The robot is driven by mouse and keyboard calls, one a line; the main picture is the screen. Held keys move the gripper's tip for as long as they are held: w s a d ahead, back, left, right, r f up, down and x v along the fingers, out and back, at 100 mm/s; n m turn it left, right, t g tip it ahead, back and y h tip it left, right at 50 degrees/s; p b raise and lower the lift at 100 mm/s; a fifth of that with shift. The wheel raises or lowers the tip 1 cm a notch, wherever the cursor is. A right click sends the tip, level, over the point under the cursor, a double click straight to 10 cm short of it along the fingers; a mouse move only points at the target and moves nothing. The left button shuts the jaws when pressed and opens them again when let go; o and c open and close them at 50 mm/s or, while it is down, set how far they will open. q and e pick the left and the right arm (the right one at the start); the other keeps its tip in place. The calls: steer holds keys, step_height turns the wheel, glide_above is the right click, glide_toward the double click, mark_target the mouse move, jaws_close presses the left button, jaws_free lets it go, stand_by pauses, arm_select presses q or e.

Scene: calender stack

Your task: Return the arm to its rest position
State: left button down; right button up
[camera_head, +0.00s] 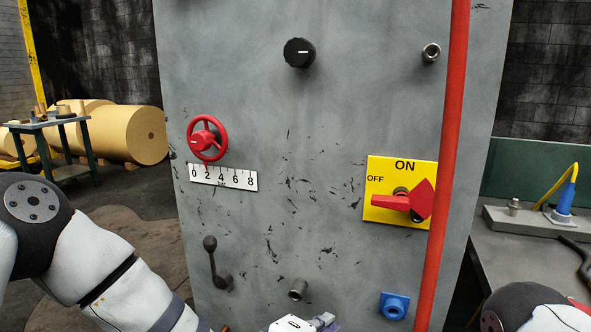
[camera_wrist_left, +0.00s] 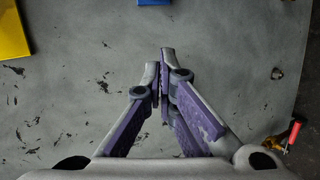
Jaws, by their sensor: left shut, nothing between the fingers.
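My left arm (camera_head: 105,265) comes in from the left and runs down to the bottom edge in the head view. Only a bit of my left gripper (camera_head: 322,321) shows there, low in front of the grey panel (camera_head: 330,130). In the left wrist view its purple-and-grey fingers (camera_wrist_left: 163,62) are shut together with nothing between them. The scuffed panel face lies behind the fingers; I cannot tell the gap. Part of my right arm (camera_head: 540,308) shows at the bottom right; its gripper is out of view.
The panel carries a red handwheel (camera_head: 207,138), black knob (camera_head: 299,53), lever (camera_head: 213,262), blue fitting (camera_head: 394,306) and a red switch (camera_head: 398,202) on a yellow plate (camera_head: 385,213). A red vertical pipe (camera_head: 444,150) crosses its right side. A grey bench (camera_head: 520,265) stands right.

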arm_select(q)
steer(key=s+a+f+m+g+y, duration=0.25)
steer(key=s+a+f, duration=0.25)
steer(key=s+f, duration=0.35)
steer(key=s+a+f+m+g+y, duration=0.1)
steer(key=s+a+f+m+g, duration=0.25)
steer(key=s+a+f, duration=0.4)
steer(key=s+a+f+m+g+y, duration=0.1)
steer(key=s+a+g, duration=0.1)
steer(key=s+a, duration=0.3)
steer(key=s+a+f+m+g+y, duration=0.1)
steer(key=s+a+m+g+y, duration=0.1)
steer(key=s, duration=1)
steer(key=s+a+f+m+g+y+p, duration=0.1)
steer(key=s+a+g, duration=0.2)
steer(key=s+a, duration=0.4)
steer(key=shift+s+a+f+m+g, duration=0.3)
steer(key=shift+s+a+f, duration=0.05)
steer(key=shift+s, duration=0.9)
